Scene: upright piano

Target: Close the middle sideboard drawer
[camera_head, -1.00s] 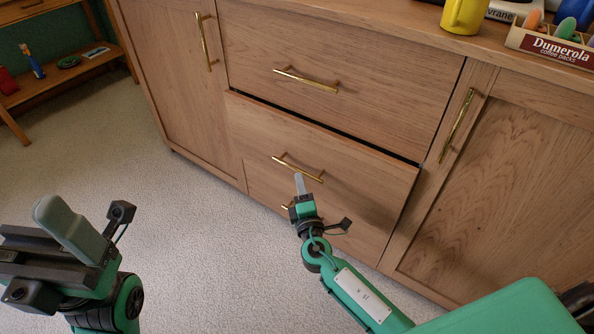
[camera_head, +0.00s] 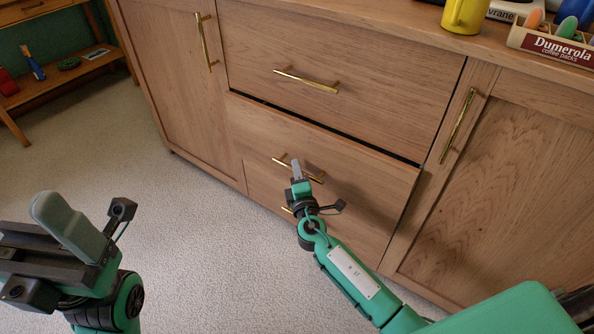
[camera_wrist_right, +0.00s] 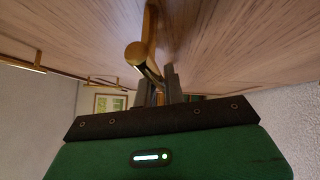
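The middle sideboard drawer (camera_head: 345,172) is wooden and stands slightly out, with a dark gap along its top edge. Its brass bar handle (camera_head: 312,177) is partly hidden by my right gripper (camera_head: 296,170). In the right wrist view the handle (camera_wrist_right: 137,54) runs toward the narrow space between the right gripper's fingers (camera_wrist_right: 160,88). I cannot tell whether they grip it. My left gripper (camera_head: 67,226) is at the lower left over the carpet, away from the sideboard, and shows one grey finger; its opening is hidden.
The upper drawer (camera_head: 380,75) looks flush. A lower handle (camera_head: 286,209) shows below, partly covered by my right arm. Cabinet doors (camera_head: 165,60) flank the drawers. A yellow mug (camera_head: 463,15) and a coffee-pack box (camera_head: 550,45) stand on top. Carpet (camera_head: 190,230) is clear at left.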

